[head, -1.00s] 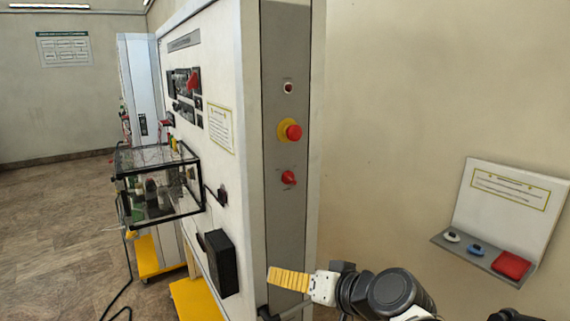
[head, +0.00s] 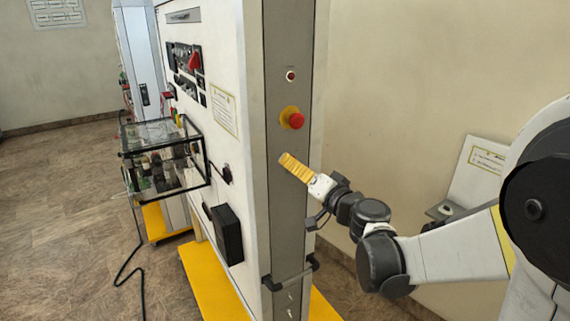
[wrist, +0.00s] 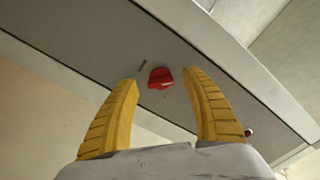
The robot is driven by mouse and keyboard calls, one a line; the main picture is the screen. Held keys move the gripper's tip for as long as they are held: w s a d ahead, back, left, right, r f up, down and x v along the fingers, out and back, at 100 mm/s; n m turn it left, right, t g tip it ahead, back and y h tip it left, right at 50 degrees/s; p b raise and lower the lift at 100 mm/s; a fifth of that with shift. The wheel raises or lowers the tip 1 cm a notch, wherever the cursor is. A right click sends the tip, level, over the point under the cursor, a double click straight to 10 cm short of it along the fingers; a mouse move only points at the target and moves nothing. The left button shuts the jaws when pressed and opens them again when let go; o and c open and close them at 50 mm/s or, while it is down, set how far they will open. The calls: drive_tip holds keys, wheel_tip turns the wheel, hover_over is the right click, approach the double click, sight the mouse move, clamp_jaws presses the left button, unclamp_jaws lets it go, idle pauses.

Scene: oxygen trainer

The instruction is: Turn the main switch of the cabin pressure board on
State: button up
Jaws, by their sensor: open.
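The main switch, a red rotary knob (wrist: 160,78), sits on the grey strip of the board's narrow end face. In the wrist view it shows between my two yellow fingers, a little beyond their tips, with a short dark mark beside it. I see no contact. In the head view my gripper (head: 283,157) hides it, just below the red emergency button (head: 294,120) on its yellow base. My gripper is open and empty, its fingers pointing up and left at the strip. The cabin pressure board (head: 225,60) is a tall white panel on a yellow foot.
A small red lamp (head: 290,76) is above the emergency button. A clear box (head: 165,160) and a black box (head: 226,232) stick out from the board's front. A wall shelf (head: 440,212) is behind my arm.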

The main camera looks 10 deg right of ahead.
drive_tip(key=shift+x, duration=0.85)
drive_tip(key=c, duration=1.2)
